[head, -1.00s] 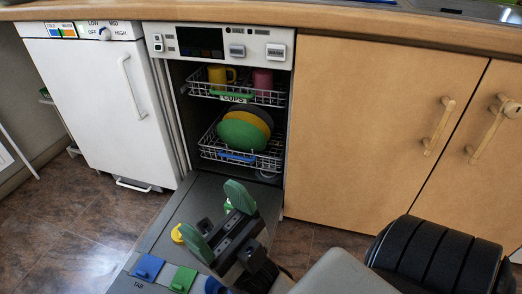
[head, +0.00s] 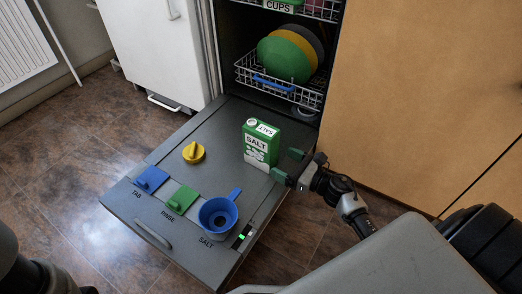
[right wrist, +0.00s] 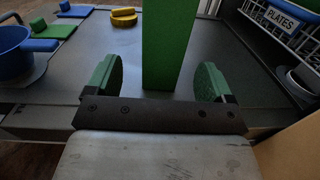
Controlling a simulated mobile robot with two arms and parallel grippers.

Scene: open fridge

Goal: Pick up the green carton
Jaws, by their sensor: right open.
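The green carton (head: 259,147), with a white SALT label, stands upright on the lowered dishwasher door. My right gripper (head: 288,164) is at the carton's right side, low down, with its green finger pads apart. In the right wrist view, the carton (right wrist: 168,45) rises ahead between the two open pads of my right gripper (right wrist: 156,80). Gaps show on both sides, and the carton's top is out of that view. I cannot tell how far the carton reaches in between the pads. My left gripper is not in view.
The door (head: 140,205) also carries a yellow knob (head: 194,152), a blue flap (head: 151,179), a green flap (head: 182,199) and a blue funnel (head: 218,215). Behind the carton is a wire rack (head: 250,76) with plates. A wooden cabinet (head: 410,90) stands to the right.

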